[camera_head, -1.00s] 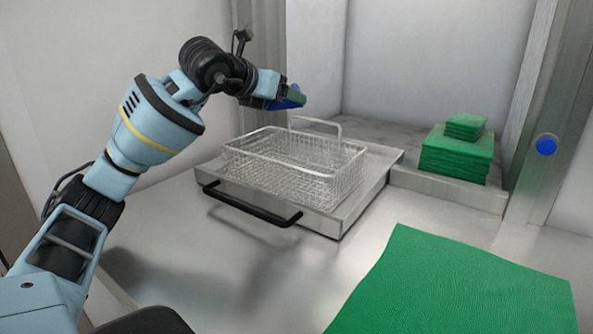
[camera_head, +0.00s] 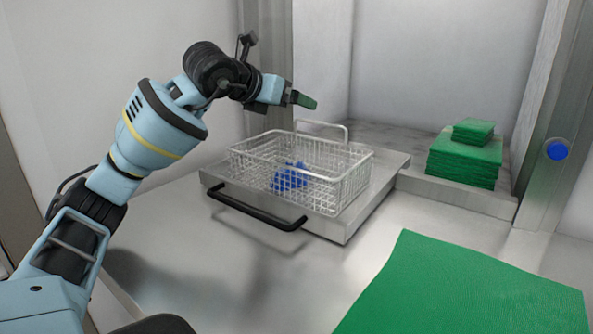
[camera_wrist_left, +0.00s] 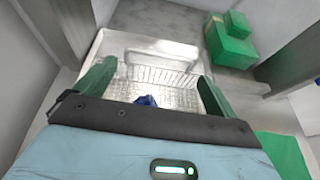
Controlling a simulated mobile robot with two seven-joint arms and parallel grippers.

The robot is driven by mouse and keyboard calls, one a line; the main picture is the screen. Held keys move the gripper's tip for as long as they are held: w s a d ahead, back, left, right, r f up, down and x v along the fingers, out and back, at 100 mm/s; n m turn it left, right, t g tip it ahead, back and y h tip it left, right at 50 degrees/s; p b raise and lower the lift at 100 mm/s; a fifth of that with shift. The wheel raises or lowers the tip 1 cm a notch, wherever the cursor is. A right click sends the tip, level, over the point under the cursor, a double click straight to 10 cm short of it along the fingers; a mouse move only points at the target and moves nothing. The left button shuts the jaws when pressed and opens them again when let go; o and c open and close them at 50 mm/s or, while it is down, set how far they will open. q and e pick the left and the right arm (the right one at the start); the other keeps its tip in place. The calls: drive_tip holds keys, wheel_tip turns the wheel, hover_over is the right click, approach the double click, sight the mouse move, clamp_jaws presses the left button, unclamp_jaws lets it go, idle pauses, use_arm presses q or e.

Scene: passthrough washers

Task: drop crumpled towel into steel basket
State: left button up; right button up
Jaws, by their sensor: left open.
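The crumpled towel (camera_head: 289,177) is blue and lies inside the steel basket (camera_head: 345,185), toward its left half. In the left wrist view the towel (camera_wrist_left: 147,101) shows between my fingers, low in the basket (camera_wrist_left: 160,76). The basket is a wire one with raised handles and stands on a steel tray. My left gripper (camera_head: 304,101) is above the back of the basket, empty. In the left wrist view its two green fingers (camera_wrist_left: 152,88) are wide apart. My right gripper is in neither view.
The steel tray (camera_head: 345,232) has a black bar handle (camera_head: 255,209) at its front. Folded green cloths (camera_head: 465,160) are stacked on the ledge at right. A green cloth (camera_head: 470,290) lies flat at front right. A blue round button (camera_head: 557,149) is on the right post.

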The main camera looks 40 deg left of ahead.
use_arm(q)
drive_tip(key=v, duration=0.7)
drive_tip(key=shift+s+b, duration=0.3)
drive_tip(key=shift+b, duration=0.1)
drive_tip(key=shift+r, duration=0.1)
